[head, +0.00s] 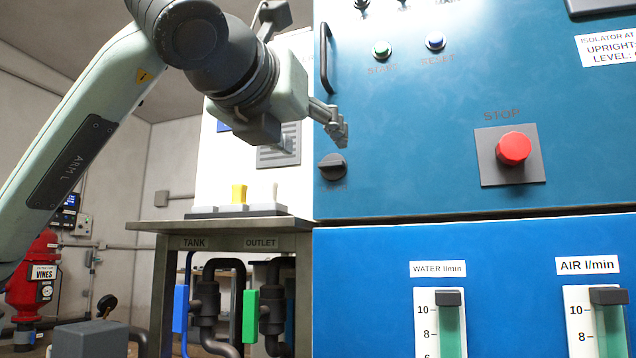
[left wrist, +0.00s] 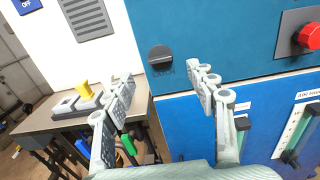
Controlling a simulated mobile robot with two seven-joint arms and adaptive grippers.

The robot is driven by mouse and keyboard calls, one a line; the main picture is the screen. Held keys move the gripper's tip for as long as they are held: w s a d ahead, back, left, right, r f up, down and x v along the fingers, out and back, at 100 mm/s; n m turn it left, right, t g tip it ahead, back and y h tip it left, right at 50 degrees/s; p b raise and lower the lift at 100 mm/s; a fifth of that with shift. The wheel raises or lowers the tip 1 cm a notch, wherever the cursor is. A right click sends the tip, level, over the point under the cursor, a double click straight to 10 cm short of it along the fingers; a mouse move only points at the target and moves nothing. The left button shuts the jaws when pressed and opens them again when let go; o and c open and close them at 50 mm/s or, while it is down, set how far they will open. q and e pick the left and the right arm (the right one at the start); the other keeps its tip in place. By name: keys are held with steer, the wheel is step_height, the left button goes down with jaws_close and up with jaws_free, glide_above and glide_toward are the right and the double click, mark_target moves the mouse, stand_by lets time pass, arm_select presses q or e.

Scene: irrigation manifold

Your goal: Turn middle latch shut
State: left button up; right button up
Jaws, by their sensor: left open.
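A dark round latch with a raised grip bar (head: 332,167) sits at the lower left edge of the upper blue cabinet panel; its small label is too faint to read. It also shows in the left wrist view (left wrist: 160,57), with its bar lying roughly level. No other latch of this kind is in view. My left gripper (head: 336,128) is in front of the panel, just above the latch in the head view. In the left wrist view its fingers (left wrist: 163,82) are spread wide and empty, with the latch beyond the gap between them, apart from both. My right gripper is out of view.
A red STOP button (head: 514,148) stands out from the panel at right. A black bar handle (head: 326,58) runs up the panel's left edge. A bench (head: 160,226) with yellow and white switches stands at left. Flow gauges (head: 450,325) are below.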

mark_target(330, 161)
arm_select(q)
steer(key=shift+f+p+x, duration=0.1)
steer(key=shift+p+x, duration=0.05)
steer(key=shift+x, duration=1.85)
steer(key=shift+f+p+x, duration=0.15)
steer(key=shift+x, duration=1.8)
steer(key=c, duration=1.2)
